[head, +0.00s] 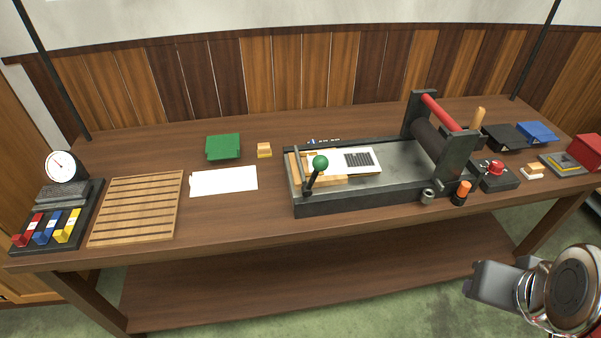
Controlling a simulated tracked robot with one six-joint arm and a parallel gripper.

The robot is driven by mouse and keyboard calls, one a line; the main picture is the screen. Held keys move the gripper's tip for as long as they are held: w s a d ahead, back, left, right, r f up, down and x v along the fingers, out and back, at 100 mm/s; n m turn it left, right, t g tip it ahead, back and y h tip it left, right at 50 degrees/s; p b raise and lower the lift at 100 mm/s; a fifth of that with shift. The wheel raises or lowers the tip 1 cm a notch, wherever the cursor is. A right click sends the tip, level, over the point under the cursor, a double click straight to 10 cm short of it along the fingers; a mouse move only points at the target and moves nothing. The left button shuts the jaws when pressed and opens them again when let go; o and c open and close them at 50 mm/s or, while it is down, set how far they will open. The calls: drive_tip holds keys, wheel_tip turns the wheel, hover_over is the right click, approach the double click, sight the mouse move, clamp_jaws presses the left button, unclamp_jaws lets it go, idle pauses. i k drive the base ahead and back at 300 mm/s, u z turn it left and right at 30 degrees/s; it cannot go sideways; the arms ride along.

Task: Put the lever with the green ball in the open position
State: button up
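The lever with the green ball (320,162) stands at the front left of a dark press bed (380,190) on the table. Its black stem rises from the bed's front edge and leans slightly right toward the top. I cannot tell from markings which position it is in. My gripper (480,285) shows only in part at the lower right, in front of the table and well away from the lever. Its fingertips cannot be made out, so whether it is open or shut does not show.
A roller frame (438,135) with a red bar stands on the bed's right. A red-button box (495,175) and a small orange-topped cylinder (462,193) sit beside it. White paper (223,181) and a slatted wooden rack (135,208) lie left. Table front below the paper is clear.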

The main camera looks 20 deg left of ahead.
sight(321, 163)
drive_tip(key=k, duration=0.65)
drive_tip(key=u, duration=1.6)
drive_tip(key=i, duration=1)
drive_tip(key=u, duration=0.05)
